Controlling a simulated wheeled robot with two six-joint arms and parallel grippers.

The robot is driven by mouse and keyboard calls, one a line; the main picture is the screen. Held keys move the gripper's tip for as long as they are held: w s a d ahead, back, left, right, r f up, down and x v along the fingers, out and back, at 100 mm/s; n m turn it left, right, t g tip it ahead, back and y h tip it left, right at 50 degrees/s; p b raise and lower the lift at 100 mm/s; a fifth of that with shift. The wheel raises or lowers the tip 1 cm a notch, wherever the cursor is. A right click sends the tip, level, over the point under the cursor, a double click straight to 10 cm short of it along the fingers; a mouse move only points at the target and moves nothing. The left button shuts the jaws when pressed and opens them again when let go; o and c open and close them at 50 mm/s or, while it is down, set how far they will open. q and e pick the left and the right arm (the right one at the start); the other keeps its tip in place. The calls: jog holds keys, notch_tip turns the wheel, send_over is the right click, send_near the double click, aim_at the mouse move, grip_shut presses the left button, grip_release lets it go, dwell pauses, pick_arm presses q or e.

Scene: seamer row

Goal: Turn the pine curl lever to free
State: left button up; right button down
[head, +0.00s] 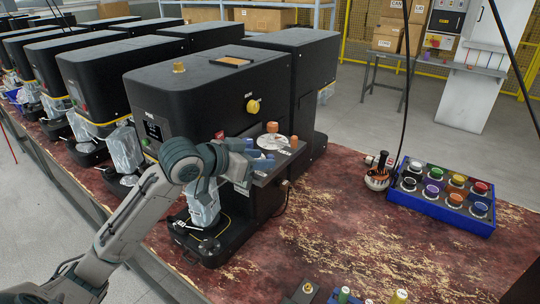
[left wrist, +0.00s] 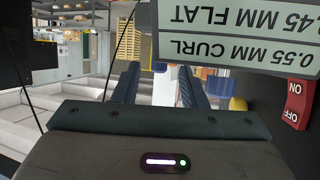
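A black seamer (head: 205,85) stands at the front of the row, with a yellow RUN knob (head: 253,106) on its side. An orange-brown knob (head: 272,127) stands by a round pale plate (head: 270,142) on its side shelf, with a smaller orange knob (head: 294,142) beside it. I cannot tell which part is the pine curl lever. My left gripper (head: 262,160) is at the shelf's near side, below the plate. My right gripper is not in view.
In the left wrist view a label reading 0.55 MM CURL (left wrist: 260,60) and a red ON/OFF switch (left wrist: 297,105) appear upside down. A blue tray of coloured caps (head: 440,212) and a pot with tools (head: 378,175) stand at right. The worn red bench (head: 330,240) is clear between.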

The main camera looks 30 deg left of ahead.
aim_at(270, 155)
pick_arm(q)
jog(key=shift+p+x, duration=0.6)
jog(key=shift+x, duration=1.4)
jog(key=shift+c, duration=0.2)
grip_shut()
